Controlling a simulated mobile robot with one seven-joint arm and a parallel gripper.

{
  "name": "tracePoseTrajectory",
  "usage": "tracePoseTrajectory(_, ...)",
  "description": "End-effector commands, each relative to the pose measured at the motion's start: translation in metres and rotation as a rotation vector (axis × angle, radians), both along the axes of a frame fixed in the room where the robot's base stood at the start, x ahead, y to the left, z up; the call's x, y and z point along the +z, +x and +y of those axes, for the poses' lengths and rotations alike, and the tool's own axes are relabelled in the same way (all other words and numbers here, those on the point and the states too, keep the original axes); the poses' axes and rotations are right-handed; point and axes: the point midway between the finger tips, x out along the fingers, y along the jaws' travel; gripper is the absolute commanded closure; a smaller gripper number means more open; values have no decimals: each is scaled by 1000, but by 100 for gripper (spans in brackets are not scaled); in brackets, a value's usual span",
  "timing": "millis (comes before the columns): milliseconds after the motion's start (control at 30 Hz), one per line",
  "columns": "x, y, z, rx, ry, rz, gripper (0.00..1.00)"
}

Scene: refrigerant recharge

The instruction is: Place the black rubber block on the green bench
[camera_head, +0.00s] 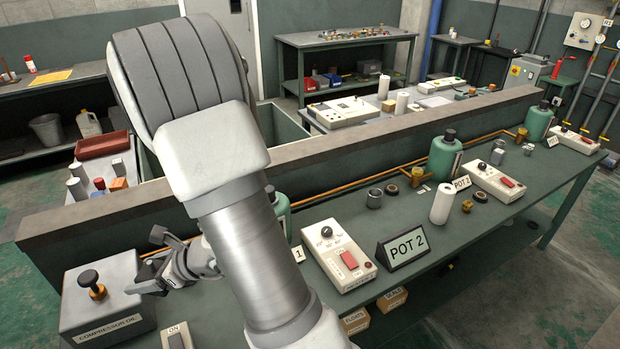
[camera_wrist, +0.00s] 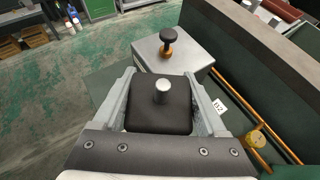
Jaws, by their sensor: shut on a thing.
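The black rubber block (camera_wrist: 145,115) is a dark square piece with a metal stud standing on its top face. My gripper (camera_wrist: 160,78) has one grey finger at each side of the block and is shut on it. In the head view, my gripper (camera_head: 160,268) is low at the left end of the green bench (camera_head: 412,222), just right of the compressor oil box (camera_head: 110,300). The block cannot be made out clearly there. I cannot tell whether the block touches the bench top.
The oil box with its black knob also stands just beyond the block in the wrist view (camera_wrist: 178,60). A switch box (camera_head: 178,335), a control box (camera_head: 338,258), a POT 2 sign (camera_head: 403,248) and a copper pipe (camera_head: 345,186) crowd the bench. A raised ledge (camera_head: 330,155) runs behind.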

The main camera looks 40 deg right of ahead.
Motion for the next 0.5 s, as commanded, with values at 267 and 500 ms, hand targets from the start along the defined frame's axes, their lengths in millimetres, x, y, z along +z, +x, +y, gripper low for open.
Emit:
tracePoseTrajectory(267, -43, -38, 72, 546, -1, 0, 97)
tracePoseTrajectory(500, -88, -97, 108, 1117, 0, 1, 97)
